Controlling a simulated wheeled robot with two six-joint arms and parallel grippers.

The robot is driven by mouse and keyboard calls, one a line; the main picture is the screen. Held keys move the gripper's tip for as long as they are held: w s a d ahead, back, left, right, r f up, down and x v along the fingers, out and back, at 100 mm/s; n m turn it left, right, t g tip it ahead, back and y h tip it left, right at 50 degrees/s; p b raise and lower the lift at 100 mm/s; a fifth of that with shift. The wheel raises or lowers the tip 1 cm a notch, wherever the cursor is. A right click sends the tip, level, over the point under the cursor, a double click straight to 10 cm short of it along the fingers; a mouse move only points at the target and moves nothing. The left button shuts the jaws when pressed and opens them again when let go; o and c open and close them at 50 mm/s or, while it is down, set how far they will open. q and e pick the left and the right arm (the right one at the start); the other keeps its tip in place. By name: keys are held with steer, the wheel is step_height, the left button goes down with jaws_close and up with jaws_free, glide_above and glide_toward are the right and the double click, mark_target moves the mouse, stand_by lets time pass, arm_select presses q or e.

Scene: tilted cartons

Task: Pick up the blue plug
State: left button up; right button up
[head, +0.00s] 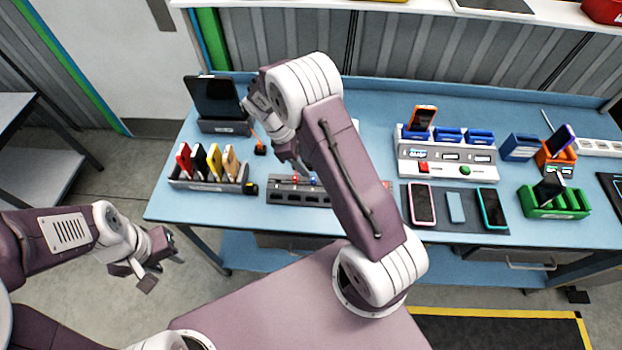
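A small blue plug (312,181) appears to stand in the dark grey socket block (292,196) on the blue bench, beside a small red plug (295,180). My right gripper (297,165) points down just above and behind the block, close to the plugs. My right arm hides part of the block's right end. I cannot tell whether the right gripper's fingers are apart or closed, or whether they touch a plug. My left gripper (162,274) is open and empty, low in front of the bench at the left, far from the plug.
A rack of coloured phones (210,181) and a dark tablet on a stand (215,98) are left of the block. A small orange-handled item (260,149) stands behind it. A white test station (446,171) and a mat with phones (455,226) are to the right.

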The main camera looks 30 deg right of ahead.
mark_target(313, 179)
steer(key=shift+s+d+f, duration=0.2)
steer(key=shift+f, duration=0.4)
steer(key=shift+w+a+f, duration=0.2)
steer(key=shift+a+f, duration=0.15)
steer(key=shift+f, duration=0.05)
steer(key=shift+s+d+f+p, duration=0.15)
steer(key=shift+f+p, duration=0.1)
steer(key=shift+p, duration=0.35)
steer(key=p+x, duration=0.1)
steer(key=x, duration=0.3)
steer(key=shift+s+d, duration=0.25)
steer(key=shift+d+f, duration=0.1)
steer(key=shift+f, duration=0.15)
steer(key=shift+w, duration=0.1)
steer(key=shift+c, duration=0.3)
steer(key=shift+a, duration=0.25)
jaws_close()
arm_select(q)
steer(key=r, duration=0.2)
steer(key=shift+w+a+r, duration=0.15)
steer(key=shift+a+r, duration=0.25)
arm_select(e)
steer(key=shift+d, duration=0.1)
